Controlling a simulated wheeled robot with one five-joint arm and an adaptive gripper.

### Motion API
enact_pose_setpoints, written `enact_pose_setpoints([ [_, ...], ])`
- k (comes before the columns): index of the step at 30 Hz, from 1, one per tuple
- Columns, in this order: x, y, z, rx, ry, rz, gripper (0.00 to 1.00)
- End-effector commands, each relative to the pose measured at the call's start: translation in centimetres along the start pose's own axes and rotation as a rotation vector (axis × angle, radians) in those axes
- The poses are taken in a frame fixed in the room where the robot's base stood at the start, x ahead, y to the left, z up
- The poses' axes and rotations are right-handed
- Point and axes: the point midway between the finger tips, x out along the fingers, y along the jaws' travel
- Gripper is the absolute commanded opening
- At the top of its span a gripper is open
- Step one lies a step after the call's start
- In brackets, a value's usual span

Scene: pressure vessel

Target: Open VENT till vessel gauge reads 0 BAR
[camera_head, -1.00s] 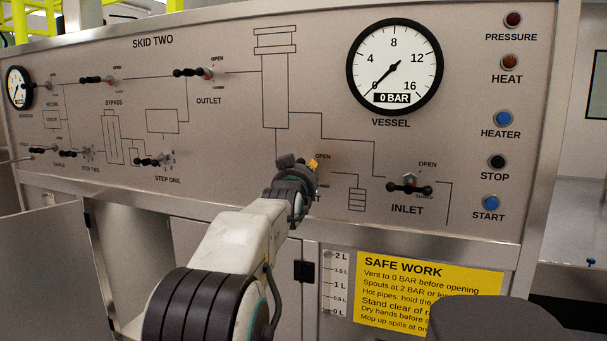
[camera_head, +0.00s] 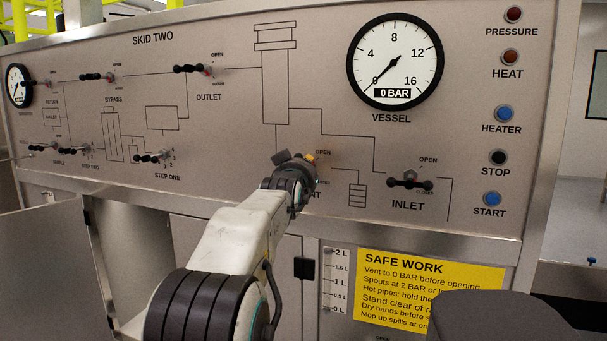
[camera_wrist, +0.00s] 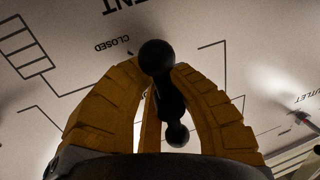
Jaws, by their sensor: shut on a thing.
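The VESSEL gauge (camera_head: 394,62) is a round white dial with a black rim at the panel's upper right. Its needle points at 0 and its window reads 0 BAR. The VENT valve sits at the panel's lower middle, mostly hidden by my arm in the head view. In the wrist view its black handle (camera_wrist: 168,92), with a ball at each end, stands between my yellow fingers. My gripper (camera_wrist: 155,95) is shut on the handle. In the head view my gripper (camera_head: 298,165) is against the panel, its fingers largely hidden by my wrist.
The INLET valve (camera_head: 410,181) is right of my gripper. The OUTLET valve (camera_head: 194,69) is up and left. HEATER (camera_head: 504,114), STOP (camera_head: 498,157) and START (camera_head: 492,199) buttons line the right edge. A yellow SAFE WORK sign (camera_head: 425,295) is below the panel.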

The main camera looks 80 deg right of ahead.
Motion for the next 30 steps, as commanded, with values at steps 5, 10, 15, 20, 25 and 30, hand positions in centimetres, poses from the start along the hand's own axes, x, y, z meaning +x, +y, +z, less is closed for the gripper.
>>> enact_pose_setpoints([
  [5, -0.18, 0.03, -0.93, -0.017, 0.018, 0.001, 0.00],
  [10, -0.20, 0.03, -0.97, -0.015, 0.018, 0.001, 0.12],
  [15, -0.16, 0.03, -0.80, -0.015, 0.014, 0.001, 0.27],
  [20, -0.11, 0.02, -0.55, -0.014, 0.009, 0.000, 0.42],
  [25, -0.07, 0.02, -0.41, -0.014, 0.006, 0.000, 0.43],
  [30, -0.25, 0.02, -0.38, -0.014, 0.005, 0.000, 0.43],
])
